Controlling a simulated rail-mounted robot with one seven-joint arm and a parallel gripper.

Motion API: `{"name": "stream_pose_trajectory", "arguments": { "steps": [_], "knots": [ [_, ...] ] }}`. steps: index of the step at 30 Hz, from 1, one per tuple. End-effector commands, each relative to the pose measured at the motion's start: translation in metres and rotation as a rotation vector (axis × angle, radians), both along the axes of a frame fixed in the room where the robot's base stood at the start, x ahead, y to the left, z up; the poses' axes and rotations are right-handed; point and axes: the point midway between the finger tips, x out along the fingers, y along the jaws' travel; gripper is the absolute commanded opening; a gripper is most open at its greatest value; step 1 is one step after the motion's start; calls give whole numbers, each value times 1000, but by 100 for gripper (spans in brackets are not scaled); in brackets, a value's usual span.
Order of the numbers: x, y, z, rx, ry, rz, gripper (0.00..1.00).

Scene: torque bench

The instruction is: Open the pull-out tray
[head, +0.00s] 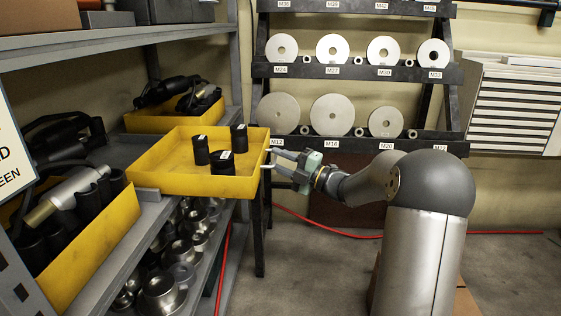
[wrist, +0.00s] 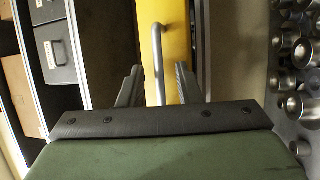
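The yellow pull-out tray (head: 165,182) juts out past the front of the shelf rack in the head view, with three black cylindrical parts (head: 221,160) in it. In the wrist view its yellow front (wrist: 177,40) stands upright in the picture, with a grey bar handle (wrist: 158,50) on it. My gripper (head: 279,160) is at the tray's right end in the head view. In the wrist view my gripper's fingers (wrist: 158,88) stand apart on either side of the handle, with gaps visible on both sides. Whether the fingertips reach past the bar is hard to tell.
Other yellow bins (head: 88,262) with tools sit on the same shelf, beside and behind the tray. Metal cups (head: 160,290) fill the shelf below. A rack of metal discs (head: 332,115) stands behind my gripper. The floor (head: 310,275) in front is mostly clear, with a red cable.

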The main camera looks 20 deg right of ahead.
Motion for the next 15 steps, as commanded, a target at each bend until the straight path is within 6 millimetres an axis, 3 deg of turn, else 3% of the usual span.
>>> {"name": "stream_pose_trajectory", "arguments": {
  "steps": [9, 15],
  "knots": [
    [-3, -3, 0, -1, 0, -1, 31],
    [-25, -23, -4, 0, 1, -4, 31]
  ]
}}
